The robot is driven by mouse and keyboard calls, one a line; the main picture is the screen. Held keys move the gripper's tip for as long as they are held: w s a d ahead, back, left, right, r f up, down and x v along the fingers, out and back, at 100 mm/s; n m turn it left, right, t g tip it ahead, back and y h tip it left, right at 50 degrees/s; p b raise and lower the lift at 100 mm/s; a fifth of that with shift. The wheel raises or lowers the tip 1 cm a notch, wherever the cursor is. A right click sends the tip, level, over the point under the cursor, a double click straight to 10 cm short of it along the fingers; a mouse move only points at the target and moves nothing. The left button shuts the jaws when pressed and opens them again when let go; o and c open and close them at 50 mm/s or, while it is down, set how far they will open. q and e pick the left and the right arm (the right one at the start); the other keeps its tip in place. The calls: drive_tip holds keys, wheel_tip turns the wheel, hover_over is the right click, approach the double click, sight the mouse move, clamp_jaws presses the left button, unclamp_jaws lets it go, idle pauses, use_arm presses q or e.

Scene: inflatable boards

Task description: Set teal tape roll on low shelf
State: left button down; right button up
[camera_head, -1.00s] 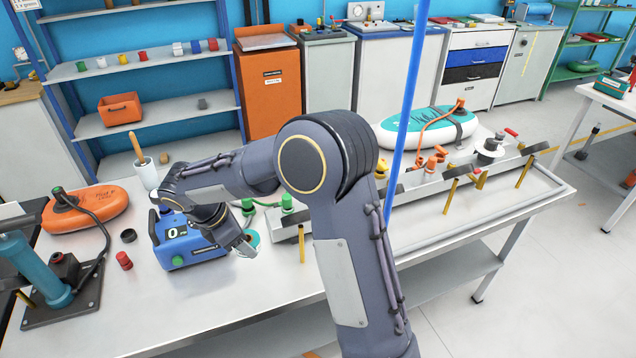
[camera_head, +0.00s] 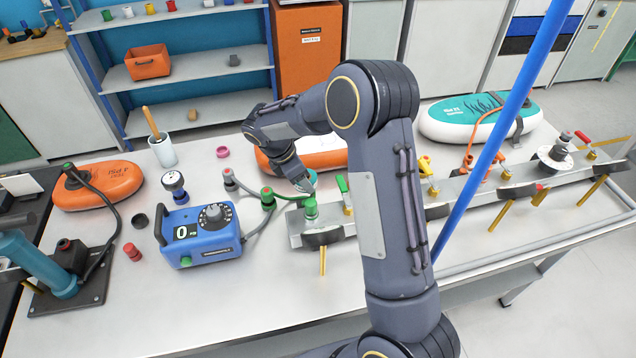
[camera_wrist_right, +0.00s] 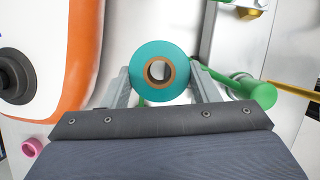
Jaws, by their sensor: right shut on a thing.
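The teal tape roll (camera_wrist_right: 139,72) is clamped between the two fingers of my right gripper (camera_wrist_right: 160,85), its round face and brown core toward the wrist camera. In the head view, my right gripper (camera_head: 306,184) is above the bench beside the green valve fitting, and a sliver of the teal roll (camera_head: 313,178) shows at its fingertips. The low shelf (camera_head: 204,112) is the lowest visible board of the rack at the back left, apart from the gripper. It carries a small tan object. My left gripper is not in view.
A blue pump box (camera_head: 200,236) with hoses stands left of the gripper. A metal rail with valves (camera_head: 470,190) and an orange-and-white board (camera_head: 300,157) flank it. A white cup (camera_head: 163,152) with a wooden handle stands near the rack. The low shelf is mostly bare.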

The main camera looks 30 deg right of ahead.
drive_tip(key=p, duration=0.1)
hover_over(320, 194)
drive_tip(key=a, duration=0.2)
wheel_tip(320, 194, down, 6)
drive_tip(key=shift+d+r, duration=0.1)
drive_tip(key=shift+r, duration=0.05)
wheel_tip(320, 194, down, 3)
drive_tip(key=shift+w+d+f+p, duration=0.1)
drive_tip(key=shift+f+p, duration=0.05)
drive_tip(key=shift+p, duration=0.15)
drive_tip(key=shift+f, duration=0.2)
drive_tip(key=o, duration=1)
drive_tip(key=shift+r, duration=0.1)
